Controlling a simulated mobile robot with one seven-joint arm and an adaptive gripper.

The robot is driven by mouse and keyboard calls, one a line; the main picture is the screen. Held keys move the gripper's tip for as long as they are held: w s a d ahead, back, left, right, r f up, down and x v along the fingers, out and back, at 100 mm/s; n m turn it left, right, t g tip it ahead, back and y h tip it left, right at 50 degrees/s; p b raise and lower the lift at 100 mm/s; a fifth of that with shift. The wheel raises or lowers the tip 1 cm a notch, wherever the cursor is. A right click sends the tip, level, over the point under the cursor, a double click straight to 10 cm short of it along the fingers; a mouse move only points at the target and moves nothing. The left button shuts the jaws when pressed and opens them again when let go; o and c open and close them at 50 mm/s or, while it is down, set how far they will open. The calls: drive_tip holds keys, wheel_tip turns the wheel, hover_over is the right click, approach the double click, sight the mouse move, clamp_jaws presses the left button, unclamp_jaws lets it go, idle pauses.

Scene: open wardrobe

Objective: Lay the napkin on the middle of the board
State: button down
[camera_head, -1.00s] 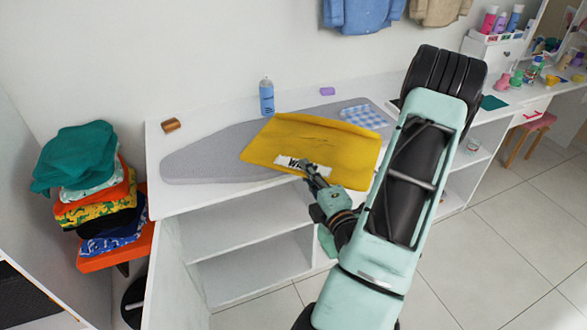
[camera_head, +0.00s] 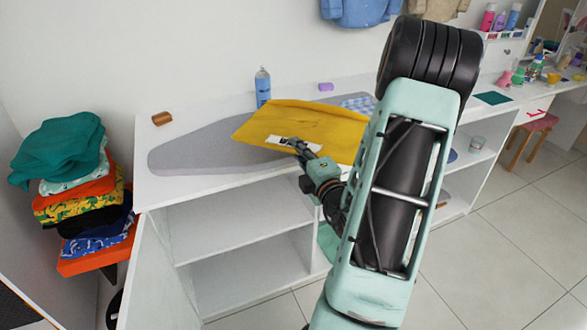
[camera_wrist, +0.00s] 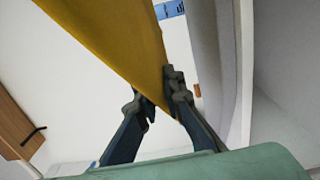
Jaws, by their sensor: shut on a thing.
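A yellow cloth (camera_head: 310,120) with a white label extends over the right part of the grey board (camera_head: 195,155). It hides much of the board's middle. My gripper (camera_head: 297,147) is at the cloth's near edge, beside the label. In the wrist view, a corner of the yellow cloth (camera_wrist: 115,35) narrows between the two fingers of my gripper (camera_wrist: 155,97), which is shut on it. I cannot tell how much of the cloth touches the board. A smaller blue-and-white checked cloth (camera_head: 358,103) lies behind it at the board's right end, partly covered from view.
A blue spray bottle (camera_head: 263,88), a brown block (camera_head: 162,118) and a purple block (camera_head: 326,87) stand along the back of the white counter (camera_head: 160,190). A stack of folded clothes (camera_head: 75,185) is at the left. Open shelves (camera_head: 240,225) lie below the counter.

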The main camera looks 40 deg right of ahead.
drive_tip(key=shift+w+d+f+b, duration=0.3)
drive_tip(key=shift+w+f, duration=0.35)
drive_tip(key=shift+f, duration=0.75)
drive_tip(key=shift+w+d+f+b, duration=0.3)
drive_tip(key=shift+w+f, duration=0.3)
drive_tip(key=shift+f, duration=0.8)
drive_tip(key=shift+w+d+f+b, duration=0.3)
drive_tip(key=shift+w+f, duration=0.35)
drive_tip(key=shift+f, duration=0.75)
drive_tip(key=shift+f, duration=0.2)
drive_tip(key=c, duration=2)
unclamp_jaws()
drive_tip(key=shift+c, duration=0.2)
